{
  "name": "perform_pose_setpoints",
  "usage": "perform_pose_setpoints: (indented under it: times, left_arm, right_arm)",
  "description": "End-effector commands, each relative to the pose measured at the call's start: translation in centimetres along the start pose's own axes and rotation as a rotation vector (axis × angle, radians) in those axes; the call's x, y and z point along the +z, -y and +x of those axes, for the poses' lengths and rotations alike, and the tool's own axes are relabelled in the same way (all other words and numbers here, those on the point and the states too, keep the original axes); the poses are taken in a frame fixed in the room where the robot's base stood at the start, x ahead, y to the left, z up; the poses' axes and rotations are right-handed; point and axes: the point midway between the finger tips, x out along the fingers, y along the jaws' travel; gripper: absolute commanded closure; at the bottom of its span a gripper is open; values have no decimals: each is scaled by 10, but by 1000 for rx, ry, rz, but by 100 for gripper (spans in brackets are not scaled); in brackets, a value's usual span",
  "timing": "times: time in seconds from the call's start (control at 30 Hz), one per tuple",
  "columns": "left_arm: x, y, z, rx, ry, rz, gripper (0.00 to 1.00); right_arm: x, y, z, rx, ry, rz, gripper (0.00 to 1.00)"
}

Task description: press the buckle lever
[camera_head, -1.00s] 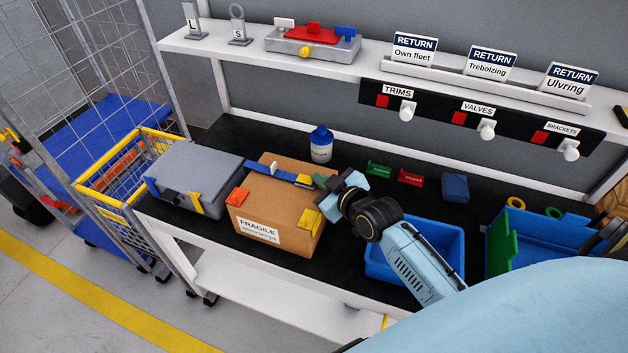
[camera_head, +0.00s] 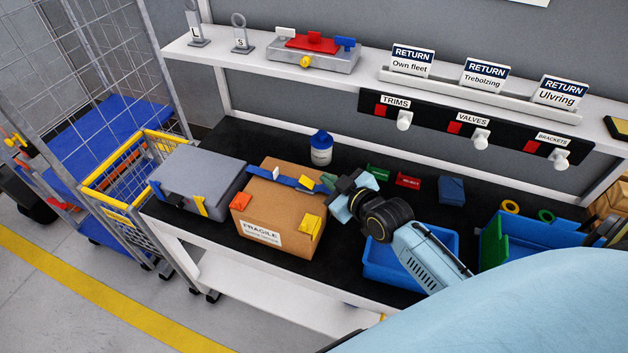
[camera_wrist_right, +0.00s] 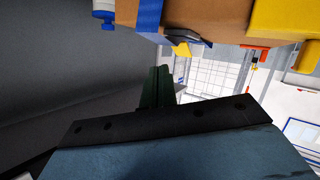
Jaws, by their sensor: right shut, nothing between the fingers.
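A cardboard box (camera_head: 268,212) with a FRAGILE label stands on the black bench top. I cannot tell which part is the lever. My right gripper (camera_head: 327,181) is at the box's right top edge, close to the buckle part. Its dark green fingers (camera_wrist_right: 159,87) are shut and empty in the right wrist view, just below the strap end (camera_wrist_right: 180,37). Contact with the buckle cannot be made out. My left gripper is not in view.
Yellow (camera_head: 311,225) and orange (camera_head: 241,200) corner pieces sit on the box. A blue bin (camera_head: 385,272) lies under my right arm. A shelf (camera_head: 230,55) runs above.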

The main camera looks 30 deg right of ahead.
Motion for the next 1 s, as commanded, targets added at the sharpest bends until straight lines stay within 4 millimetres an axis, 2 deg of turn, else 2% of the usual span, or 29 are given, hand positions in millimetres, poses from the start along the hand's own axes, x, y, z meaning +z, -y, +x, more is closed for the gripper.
perform_pose_setpoints:
  times: [0.03, 0.23, 1.0]
  left_arm:
    - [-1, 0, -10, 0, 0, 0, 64]
    - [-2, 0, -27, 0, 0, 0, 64]
    - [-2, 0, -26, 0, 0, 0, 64]
  right_arm:
    - [-7, -4, -6, 0, 1, -1, 100]
    - [-15, -13, -18, 0, 1, -2, 100]
    - [-14, -14, -19, 0, -1, 0, 100]
